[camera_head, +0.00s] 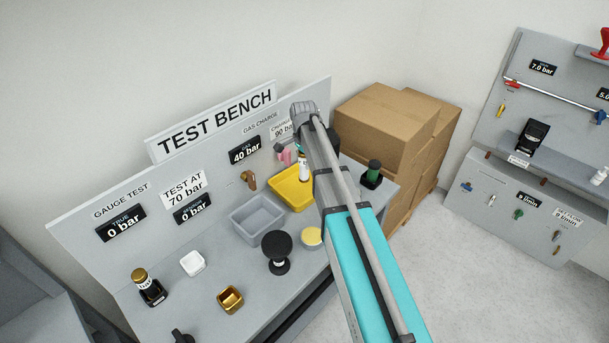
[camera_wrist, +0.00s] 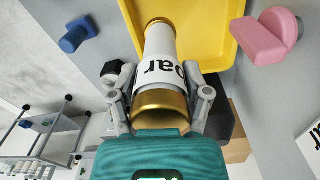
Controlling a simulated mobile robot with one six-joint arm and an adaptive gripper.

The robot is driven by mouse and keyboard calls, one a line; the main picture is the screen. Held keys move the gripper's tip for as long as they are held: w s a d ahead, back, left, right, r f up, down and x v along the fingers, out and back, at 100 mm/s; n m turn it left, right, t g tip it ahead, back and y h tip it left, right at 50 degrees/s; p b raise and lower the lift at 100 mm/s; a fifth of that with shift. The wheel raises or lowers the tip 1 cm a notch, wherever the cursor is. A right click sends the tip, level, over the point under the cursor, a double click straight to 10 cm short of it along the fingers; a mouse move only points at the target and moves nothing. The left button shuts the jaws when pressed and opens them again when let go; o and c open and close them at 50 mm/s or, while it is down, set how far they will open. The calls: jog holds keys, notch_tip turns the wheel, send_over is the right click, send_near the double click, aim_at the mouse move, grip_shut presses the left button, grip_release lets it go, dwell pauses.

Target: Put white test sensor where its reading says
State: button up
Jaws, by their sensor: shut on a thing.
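My gripper (camera_wrist: 162,108) is shut on the white test sensor (camera_wrist: 162,68), a white cylinder with brass-coloured ends. Its label shows "bar"; the number is turned out of sight. In the head view the white sensor (camera_head: 303,169) hangs by the yellow tray (camera_head: 275,185), partly behind my arm. In the wrist view its far end overlaps the yellow tray (camera_wrist: 228,40); I cannot tell whether it touches. The grey tray (camera_head: 240,226) is beside it. A white square dish (camera_head: 192,263) and a brass-coloured square dish (camera_head: 230,299) stand at the front left of the bench.
A gold-topped sensor (camera_head: 147,285) stands in a black holder at left, a green-topped item (camera_head: 373,171) at right. A black round knob (camera_head: 277,246) and yellow disc (camera_head: 312,237) stand near the front edge. The back panel carries displays, including "40 bar" (camera_head: 245,150). Cardboard boxes (camera_head: 385,125) stand beyond.

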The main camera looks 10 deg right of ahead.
jog(key=shift+w+f+b, duration=0.9)
jog(key=shift+f+b, duration=0.05)
jog(key=shift+f, duration=0.2)
jog(key=shift+w+f+b, duration=0.85)
jog(key=shift+f+b, duration=0.05)
jog(key=shift+f, duration=0.2)
jog(key=shift+w+f+b, duration=0.2)
jog(key=shift+f+b, duration=0.8)
jog(key=shift+b, duration=0.05)
jog(key=shift+w+f+b, duration=0.2)
jog(key=shift+f+b, duration=0.8)
jog(key=o, duration=1.3)
jog(key=shift+o, duration=0.2)
notch_tip(320, 180, up, 12)
jog(key=p, duration=1.2)
